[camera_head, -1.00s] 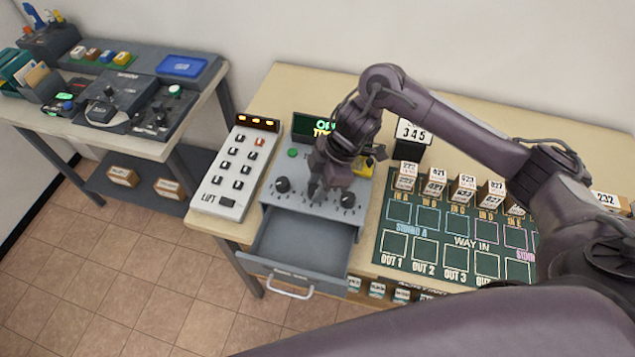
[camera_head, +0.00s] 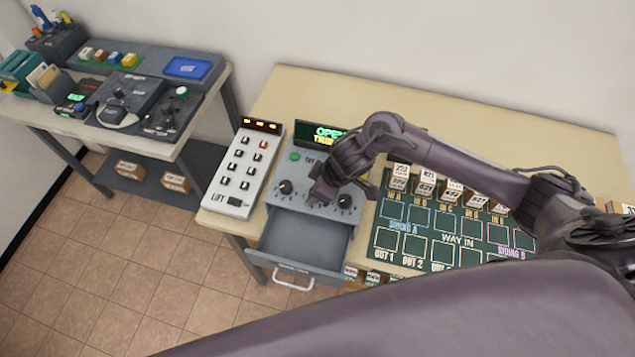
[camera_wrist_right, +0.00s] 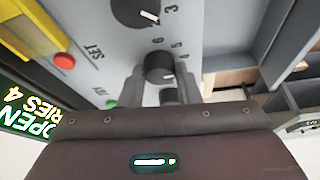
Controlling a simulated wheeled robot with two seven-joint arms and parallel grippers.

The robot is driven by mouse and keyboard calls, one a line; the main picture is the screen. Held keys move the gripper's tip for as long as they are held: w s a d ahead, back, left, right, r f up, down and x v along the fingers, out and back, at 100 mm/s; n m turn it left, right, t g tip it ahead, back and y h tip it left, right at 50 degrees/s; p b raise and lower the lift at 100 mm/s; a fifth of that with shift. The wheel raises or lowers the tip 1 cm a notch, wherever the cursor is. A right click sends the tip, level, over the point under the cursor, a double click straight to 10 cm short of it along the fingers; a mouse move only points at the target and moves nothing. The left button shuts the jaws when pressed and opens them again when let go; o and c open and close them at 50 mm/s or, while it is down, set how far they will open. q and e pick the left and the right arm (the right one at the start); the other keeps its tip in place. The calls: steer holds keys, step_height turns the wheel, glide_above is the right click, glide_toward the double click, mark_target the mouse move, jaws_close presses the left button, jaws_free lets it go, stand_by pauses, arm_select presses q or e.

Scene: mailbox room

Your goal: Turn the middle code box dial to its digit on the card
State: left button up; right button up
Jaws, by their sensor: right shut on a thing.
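The grey code box (camera_head: 311,172) stands on the table with its drawer (camera_head: 300,245) pulled out. Its left dial (camera_head: 286,187) and right dial (camera_head: 344,202) show on either side of my right gripper (camera_head: 321,194). My right gripper covers the middle dial in the head view. In the right wrist view the gripper (camera_wrist_right: 160,76) is shut on the middle dial (camera_wrist_right: 160,66), one finger on each side. Digits ring this dial, and its exact setting is hard to tell. The green display (camera_wrist_right: 32,118) reads OPEN and TRIES 4. The card is hidden behind my arm. My left gripper is out of view.
A white lift keypad (camera_head: 240,170) stands left of the box. A green sorting board (camera_head: 440,228) with several small labelled boxes lies to the right. A second table (camera_head: 150,148) with devices is at the left. The back of the main table is clear.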

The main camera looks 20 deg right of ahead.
steer(key=shift+w+m, duration=0.1)
steer(key=shift+m, duration=0.2)
steer(key=o, duration=1)
steer(key=v, duration=0.8)
steer(key=shift+a+f, duration=0.1)
steer(key=shift+f, duration=0.05)
